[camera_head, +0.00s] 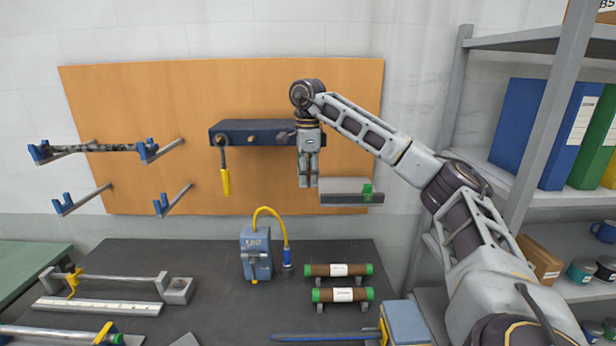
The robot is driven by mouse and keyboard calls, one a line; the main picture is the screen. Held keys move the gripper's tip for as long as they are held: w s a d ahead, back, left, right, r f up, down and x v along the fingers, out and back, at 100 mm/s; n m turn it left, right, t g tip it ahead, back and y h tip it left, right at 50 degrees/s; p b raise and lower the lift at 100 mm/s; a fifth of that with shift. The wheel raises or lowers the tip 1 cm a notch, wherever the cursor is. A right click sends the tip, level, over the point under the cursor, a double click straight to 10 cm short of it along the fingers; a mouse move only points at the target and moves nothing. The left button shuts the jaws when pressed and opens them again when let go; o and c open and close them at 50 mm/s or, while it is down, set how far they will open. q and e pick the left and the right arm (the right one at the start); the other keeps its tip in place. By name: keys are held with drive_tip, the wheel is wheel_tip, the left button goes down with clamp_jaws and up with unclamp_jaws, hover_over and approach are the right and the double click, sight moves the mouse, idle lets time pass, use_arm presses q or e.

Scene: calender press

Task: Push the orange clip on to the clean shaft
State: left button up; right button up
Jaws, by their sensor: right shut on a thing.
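My right gripper (308,184) points down in front of the orange board, beside the right end of the dark blue peg rail. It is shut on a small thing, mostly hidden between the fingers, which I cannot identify. A clean silver shaft (48,331) lies at the lower left and runs out of the picture. A yellow-orange clip (104,333) is at its right end, beside a green tip. A second bare shaft (118,277) spans a grey stand, with another yellow-orange clip (73,280) at its left. Which pair the task means is unclear. My left gripper is not in view.
A blotched dark shaft (100,148) rests on blue wall hooks. A yellow-handled tool (226,181) hangs from the peg rail (265,125). A grey ledge (345,187) is close right of my gripper. A blue device (255,254) and two brown rolls (340,294) occupy the bench.

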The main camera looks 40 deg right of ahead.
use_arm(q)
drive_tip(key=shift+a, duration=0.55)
use_arm(e)
drive_tip(key=shift+w+f+n, duration=0.15)
drive_tip(key=shift+n, duration=0.35)
drive_tip(key=shift+a, duration=0.1)
